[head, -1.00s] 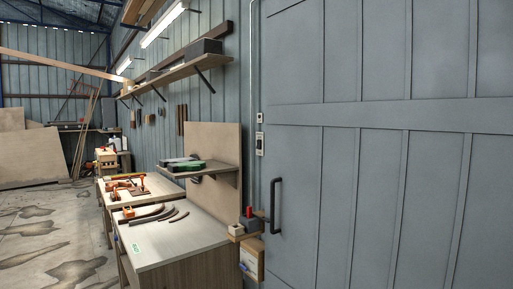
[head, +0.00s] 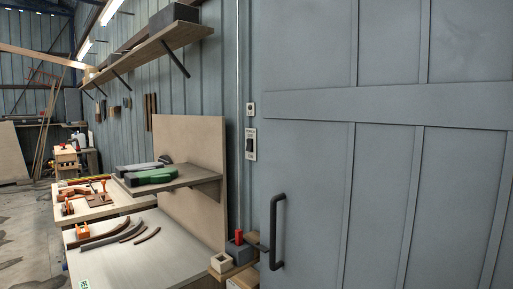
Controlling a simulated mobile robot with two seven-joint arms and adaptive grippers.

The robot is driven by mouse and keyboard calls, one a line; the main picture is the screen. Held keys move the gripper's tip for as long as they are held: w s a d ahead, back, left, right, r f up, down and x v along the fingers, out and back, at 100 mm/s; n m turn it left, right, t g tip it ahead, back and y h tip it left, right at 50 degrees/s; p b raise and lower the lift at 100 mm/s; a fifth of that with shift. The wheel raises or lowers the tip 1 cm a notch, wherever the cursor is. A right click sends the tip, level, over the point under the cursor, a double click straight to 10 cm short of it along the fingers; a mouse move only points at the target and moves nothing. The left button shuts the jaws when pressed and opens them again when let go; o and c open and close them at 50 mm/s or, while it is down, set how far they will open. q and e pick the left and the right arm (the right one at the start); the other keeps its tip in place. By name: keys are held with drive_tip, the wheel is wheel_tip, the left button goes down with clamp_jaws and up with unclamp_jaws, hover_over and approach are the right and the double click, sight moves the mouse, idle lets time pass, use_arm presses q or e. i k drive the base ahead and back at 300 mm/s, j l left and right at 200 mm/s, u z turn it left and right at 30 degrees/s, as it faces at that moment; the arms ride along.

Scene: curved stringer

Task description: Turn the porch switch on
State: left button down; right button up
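A switch plate (head: 251,144) with a dark rocker is on the wall just left of the large grey door. Its lettering is too small to read, and I cannot tell whether the rocker is on or off. A smaller light plate (head: 250,109) with a dark spot at its centre is right above it. Neither of my grippers shows in the head view.
The grey door (head: 390,180) with a black handle (head: 277,231) fills the right side. A workbench (head: 140,245) with curved strips, a low shelf (head: 170,182) and a small ledge with a red-topped block (head: 239,241) stand left of it. Bare floor shows at far left.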

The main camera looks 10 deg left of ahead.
sight(249, 146)
drive_tip(key=i+j+z, duration=0.4)
drive_tip(key=i+j, duration=0.4)
